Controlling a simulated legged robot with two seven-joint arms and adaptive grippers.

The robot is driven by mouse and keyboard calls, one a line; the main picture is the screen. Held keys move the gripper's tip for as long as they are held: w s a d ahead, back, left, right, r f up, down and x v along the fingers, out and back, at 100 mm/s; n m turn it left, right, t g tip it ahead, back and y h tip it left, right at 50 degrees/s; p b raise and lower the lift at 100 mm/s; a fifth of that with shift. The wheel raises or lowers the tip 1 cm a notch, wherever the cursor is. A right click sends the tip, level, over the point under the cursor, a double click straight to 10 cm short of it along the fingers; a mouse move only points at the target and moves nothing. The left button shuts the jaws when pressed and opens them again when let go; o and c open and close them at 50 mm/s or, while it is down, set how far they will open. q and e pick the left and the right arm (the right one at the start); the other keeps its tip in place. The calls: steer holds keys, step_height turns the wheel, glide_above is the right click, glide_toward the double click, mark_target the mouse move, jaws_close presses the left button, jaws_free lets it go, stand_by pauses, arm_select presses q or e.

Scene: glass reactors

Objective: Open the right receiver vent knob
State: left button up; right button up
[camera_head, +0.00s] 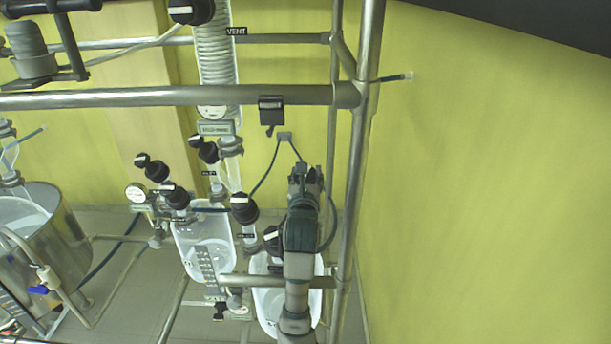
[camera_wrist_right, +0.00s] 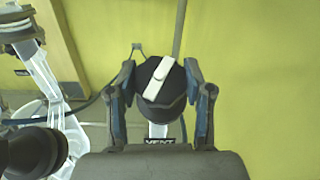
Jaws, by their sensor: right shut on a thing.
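The vent knob (camera_wrist_right: 162,96) is a black round cap with a white bar across its top, tilted up to the right in the right wrist view. A label reading VENT (camera_wrist_right: 160,141) sits just below it. My right gripper (camera_wrist_right: 160,72) has one finger on each side of the knob and is shut on it. In the head view my right gripper (camera_head: 306,174) is above the right glass receiver (camera_head: 270,305), and the arm and gripper hide the knob and part of the receiver. My left gripper is not in view.
Another black knob (camera_head: 243,208) stands close to the left of my right gripper. A vertical steel post (camera_head: 359,170) is close on the right, and a horizontal rail (camera_head: 180,96) crosses above. A second receiver (camera_head: 203,250) is further left. The yellow wall (camera_head: 490,190) beyond is bare.

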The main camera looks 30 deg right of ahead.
steer(key=shift+f+n+t+y, duration=0.2)
steer(key=shift+n+y, duration=0.35)
steer(key=shift+n, duration=0.05)
steer(key=shift+f+n+t+y, duration=0.15)
steer(key=shift+n+t+y, duration=0.05)
steer(key=shift+n+y, duration=0.4)
steer(key=shift+w+y, duration=0.1)
steer(key=shift+y, duration=0.15)
steer(key=o, duration=1.2)
steer(key=shift+c, duration=0.2)
steer(key=shift+w+d, duration=0.1)
steer(key=shift+w, duration=0.2)
steer(key=shift+s+r, duration=0.1)
steer(key=shift+s, duration=0.1)
steer(key=v, duration=1.1)
steer(key=shift+s+a+f, duration=0.2)
steer(key=shift+a+f, duration=0.1)
